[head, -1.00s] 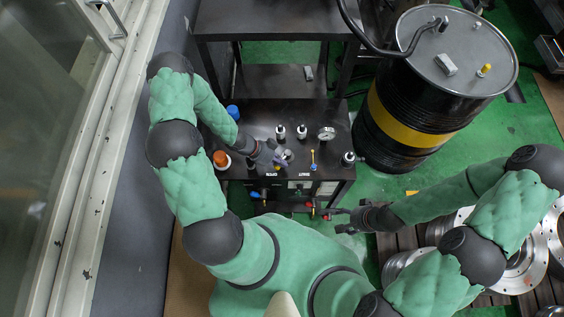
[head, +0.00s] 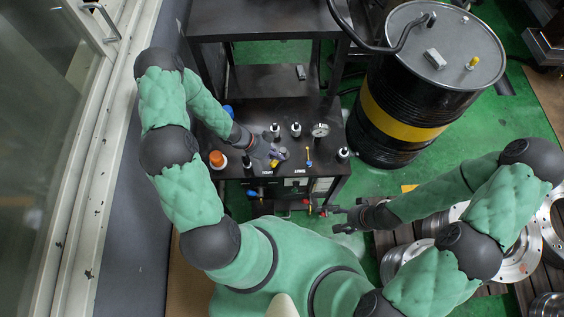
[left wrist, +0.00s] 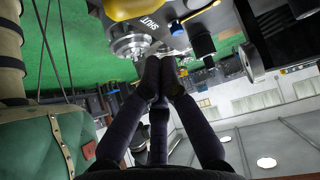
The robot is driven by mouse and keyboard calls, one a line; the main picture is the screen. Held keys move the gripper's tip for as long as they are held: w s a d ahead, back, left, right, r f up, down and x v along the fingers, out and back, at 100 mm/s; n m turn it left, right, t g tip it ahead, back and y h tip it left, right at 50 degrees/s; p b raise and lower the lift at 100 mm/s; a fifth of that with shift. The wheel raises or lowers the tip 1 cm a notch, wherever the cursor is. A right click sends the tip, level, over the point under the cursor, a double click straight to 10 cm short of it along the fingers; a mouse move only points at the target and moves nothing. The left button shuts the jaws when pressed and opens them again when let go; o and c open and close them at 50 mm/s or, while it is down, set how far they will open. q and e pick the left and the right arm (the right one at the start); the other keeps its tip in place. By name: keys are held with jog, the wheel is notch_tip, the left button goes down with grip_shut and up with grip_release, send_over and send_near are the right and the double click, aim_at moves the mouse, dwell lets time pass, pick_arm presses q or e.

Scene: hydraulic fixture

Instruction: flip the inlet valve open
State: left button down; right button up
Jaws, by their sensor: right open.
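The black fixture bench (head: 330,108) stands in front of me in the head view, with labels along its front edge. A small valve with a thin yellow lever (head: 308,155) stands upright on its right half. My left gripper (head: 279,154) is low over the middle of the bench top, hiding fittings there. In the left wrist view its fingertips (left wrist: 161,78) are together, with nothing seen between them. They are near a metal fitting (left wrist: 135,45), a yellow part (left wrist: 125,8) and a "SHUT" label (left wrist: 152,20); contact is unclear. My right gripper (head: 342,218) is open and empty, right of the bench front.
Bottle-like fittings (head: 296,129) and a pressure gauge (head: 320,130) stand behind and beside the left gripper. An orange knob (head: 217,158) is at the bench's left. A black drum with a yellow band (head: 400,120) stands right. Metal flanges (head: 520,250) lie at lower right.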

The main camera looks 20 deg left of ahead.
pick_arm(q)
jog(key=a+r, duration=0.2)
jog(key=r, duration=0.1)
jog(key=shift+w+a+r+p, duration=0.1)
jog(key=shift+a+r+p, duration=0.1)
jog(key=shift+a+p, duration=0.1)
jog(key=shift+w+a+r, duration=0.15)
jog(key=shift+a+r, duration=0.15)
jog(key=shift+a, duration=0.1)
jog(key=shift+d, duration=0.1)
jog(key=s+d+f+n+t, duration=0.1)
jog(key=d+f+n, duration=0.1)
jog(key=d+n, duration=0.7)
jog(key=s+d+f+n+g+y, duration=0.1)
jog(key=s+d+n+g+y, duration=0.1)
jog(key=s+n, duration=0.35)
jog(key=s+d+f+n+g+y, duration=0.1)
jog(key=s+d+n+g+y, duration=0.15)
jog(key=s, duration=0.55)
notch_tip(320, 180, down, 14)
jog(key=w+d+b, duration=0.1)
jog(key=b, duration=1.3)
jog(key=shift+w+d+r+m+t+b, duration=0.15)
jog(key=shift+w+r+m+t+b, duration=0.15)
jog(key=shift+m+t, duration=0.15)
